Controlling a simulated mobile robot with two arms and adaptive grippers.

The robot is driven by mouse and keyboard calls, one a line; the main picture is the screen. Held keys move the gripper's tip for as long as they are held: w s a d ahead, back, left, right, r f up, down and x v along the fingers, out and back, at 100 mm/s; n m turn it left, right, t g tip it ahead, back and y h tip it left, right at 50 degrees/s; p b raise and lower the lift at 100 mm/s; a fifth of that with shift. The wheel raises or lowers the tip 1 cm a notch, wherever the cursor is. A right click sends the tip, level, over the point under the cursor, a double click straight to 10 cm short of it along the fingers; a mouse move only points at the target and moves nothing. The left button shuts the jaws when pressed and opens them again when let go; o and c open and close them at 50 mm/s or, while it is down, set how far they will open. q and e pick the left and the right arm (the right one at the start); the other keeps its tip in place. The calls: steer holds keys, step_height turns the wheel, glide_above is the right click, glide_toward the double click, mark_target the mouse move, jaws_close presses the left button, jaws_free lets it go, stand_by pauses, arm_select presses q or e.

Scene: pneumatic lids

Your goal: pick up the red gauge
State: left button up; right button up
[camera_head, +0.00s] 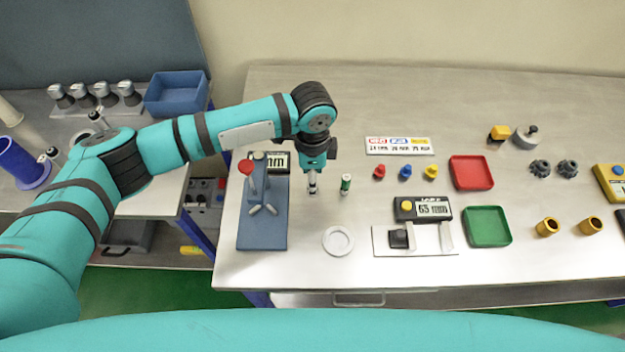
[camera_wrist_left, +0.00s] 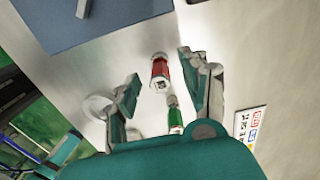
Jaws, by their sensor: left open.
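The red gauge (camera_wrist_left: 160,69) is a short red cylinder with pale metal ends. In the left wrist view it shows between the two spread fingers of my left gripper, with a gap to each finger. In the head view my left gripper (camera_head: 312,184) points down over the table and hides the gauge, so its red body does not show there. My left gripper is open and empty. A similar green gauge (camera_head: 346,184) stands just to its right; it also shows in the left wrist view (camera_wrist_left: 175,117). My right gripper is not in view.
A blue fixture (camera_head: 262,230) with a red knob stands left of the gripper. A white ring (camera_head: 338,240) lies in front. Small coloured knobs (camera_head: 405,172), a red tray (camera_head: 472,173), a green tray (camera_head: 487,227) and a 65 mm display (camera_head: 432,208) are to the right.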

arm_select(q)
steer(key=shift+f, duration=0.4)
steer(key=shift+c, duration=0.4)
jaws_close()
steer(key=shift+r, duration=0.1)
